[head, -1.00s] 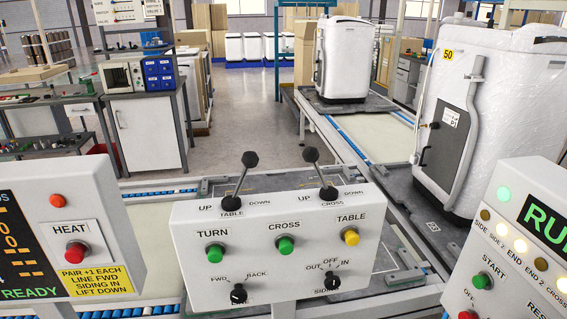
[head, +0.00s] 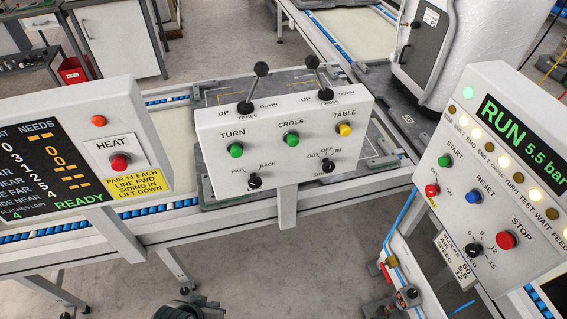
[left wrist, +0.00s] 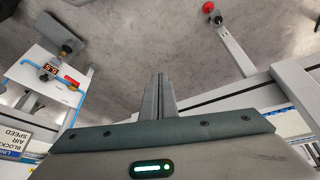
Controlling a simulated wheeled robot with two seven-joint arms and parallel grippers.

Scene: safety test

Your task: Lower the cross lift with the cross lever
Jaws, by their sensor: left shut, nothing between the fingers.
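The cross lever (head: 319,78) is the right of two black ball-topped levers on the white control box (head: 210,170) in the head view. It leans left, toward its UP label. The table lever (head: 254,88) beside it leans right, toward DOWN. A grey platform (head: 290,78) lies behind the box; I cannot tell whether it is the cross lift. My left gripper (left wrist: 158,80) is shut and empty in the left wrist view, over the floor and frames. In the head view a dark part of it (head: 188,307) shows at the bottom edge, below and apart from the box.
The HEAT panel (head: 118,161) stands left of the control box and the RUN panel (head: 470,130) stands right. A white rail (head: 110,235) runs below. A valve unit with a blue hose (head: 400,225) sits below the RUN panel. Floor is bare at lower middle.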

